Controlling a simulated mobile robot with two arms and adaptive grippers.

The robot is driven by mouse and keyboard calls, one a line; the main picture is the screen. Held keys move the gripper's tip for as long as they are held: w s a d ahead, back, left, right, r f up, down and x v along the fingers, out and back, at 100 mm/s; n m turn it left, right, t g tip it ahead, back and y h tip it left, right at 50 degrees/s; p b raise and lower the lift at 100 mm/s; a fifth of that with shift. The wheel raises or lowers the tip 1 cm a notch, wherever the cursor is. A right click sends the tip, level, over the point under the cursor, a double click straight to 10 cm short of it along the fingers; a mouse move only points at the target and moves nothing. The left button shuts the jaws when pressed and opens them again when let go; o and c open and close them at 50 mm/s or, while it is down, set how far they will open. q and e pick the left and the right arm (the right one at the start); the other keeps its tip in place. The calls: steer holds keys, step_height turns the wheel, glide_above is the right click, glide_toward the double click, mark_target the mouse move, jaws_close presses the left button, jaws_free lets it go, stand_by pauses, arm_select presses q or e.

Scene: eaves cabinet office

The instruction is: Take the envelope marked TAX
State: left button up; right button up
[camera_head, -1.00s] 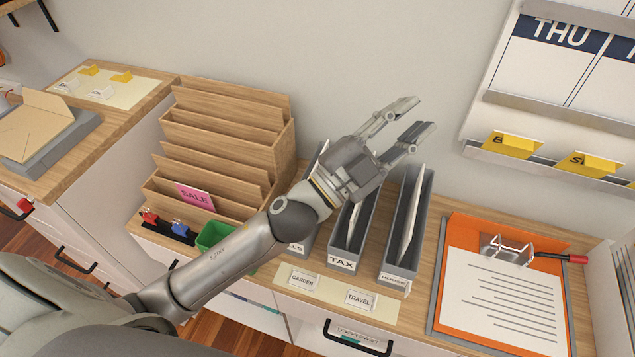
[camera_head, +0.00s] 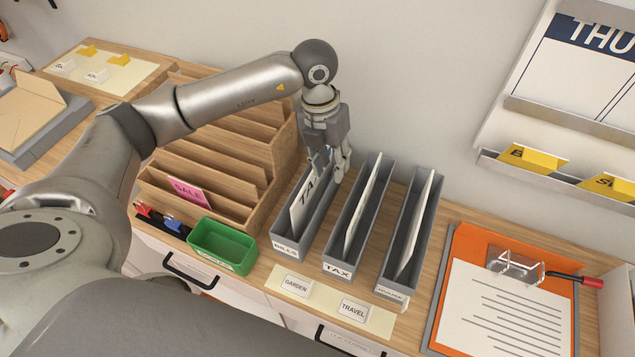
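A white envelope (camera_head: 303,203) with the letters "TA" in view stands tilted in the grey holder labelled BILLS (camera_head: 285,243); the end of its word is hidden by my gripper. My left gripper (camera_head: 330,175) points down at the back of this holder, at the envelope's upper rear edge. Its fingers look apart, one near each side of the envelope; contact is not clear. The holder labelled TAX (camera_head: 337,268) stands to the right with a plain white envelope (camera_head: 362,203) in it. My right gripper is not in view.
A third grey holder (camera_head: 392,288) with a white envelope stands further right, then an orange clipboard (camera_head: 468,243). A wooden tiered sorter (camera_head: 220,165) and a green tray (camera_head: 222,245) are at left. The wall is close behind.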

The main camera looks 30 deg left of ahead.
arm_select(q)
steer(key=w+a+y, duration=0.1)
steer(key=a+y, duration=0.1)
steer(key=a, duration=0.2)
steer(key=p, duration=0.1)
glide_above(314, 190)
steer(key=f, duration=0.3)
steer(key=shift+w+a+f+n, duration=0.2)
steer(key=shift+f+n, duration=0.1)
steer(key=shift+f, duration=0.1)
steer(key=shift+f+p, duration=0.4)
steer(key=shift+f, duration=0.1)
steer(key=shift+f+p, duration=0.35)
step_height(314, 190, down, 4)
steer(key=shift+f+p, duration=0.2)
steer(key=shift+p, duration=0.65)
jaws_close()
